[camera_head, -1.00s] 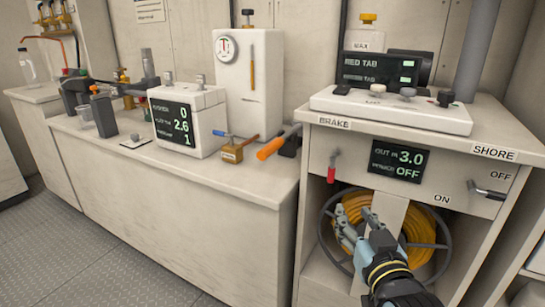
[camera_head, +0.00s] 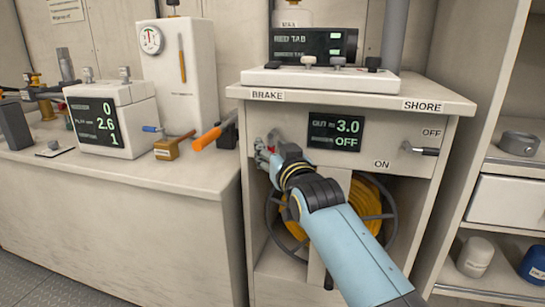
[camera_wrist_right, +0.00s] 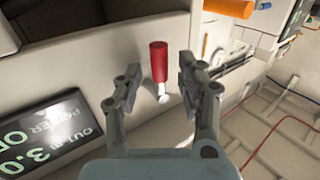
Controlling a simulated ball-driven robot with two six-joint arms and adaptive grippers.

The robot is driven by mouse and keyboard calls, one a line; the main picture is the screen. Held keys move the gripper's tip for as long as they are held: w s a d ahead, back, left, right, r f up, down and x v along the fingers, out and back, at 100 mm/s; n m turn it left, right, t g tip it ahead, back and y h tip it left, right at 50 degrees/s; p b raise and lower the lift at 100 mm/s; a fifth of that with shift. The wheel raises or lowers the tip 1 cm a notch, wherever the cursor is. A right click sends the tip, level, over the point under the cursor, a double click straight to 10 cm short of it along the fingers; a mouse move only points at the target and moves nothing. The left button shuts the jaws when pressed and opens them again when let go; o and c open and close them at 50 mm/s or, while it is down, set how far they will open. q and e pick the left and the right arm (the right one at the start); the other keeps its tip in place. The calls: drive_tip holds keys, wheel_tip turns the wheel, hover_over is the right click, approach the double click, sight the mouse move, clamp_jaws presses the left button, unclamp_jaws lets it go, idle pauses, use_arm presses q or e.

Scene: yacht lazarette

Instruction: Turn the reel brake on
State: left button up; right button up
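The reel brake lever has a red handle (camera_wrist_right: 158,62) on a small white pivot, and it sits between the open fingers of my right gripper (camera_wrist_right: 155,88) in the wrist view. The fingers stand apart on both sides of it, and I see no clear grip. In the head view my right gripper (camera_head: 262,152) is at the cabinet front under the BRAKE label (camera_head: 267,96), covering most of the lever. The cabinet display (camera_head: 335,134) reads OUT 3.0 and OFF. The yellow hose reel (camera_head: 365,205) is partly hidden behind my arm. My left gripper is not in view.
The SHORE lever (camera_head: 420,150) is at the right of the cabinet front, between OFF and ON marks. An orange-handled tool (camera_head: 207,139) and a brass block (camera_head: 168,150) lie on the left counter. Shelves with jars (camera_head: 475,257) stand at the right.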

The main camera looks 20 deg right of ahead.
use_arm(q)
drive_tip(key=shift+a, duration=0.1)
use_arm(e)
clamp_jaws()
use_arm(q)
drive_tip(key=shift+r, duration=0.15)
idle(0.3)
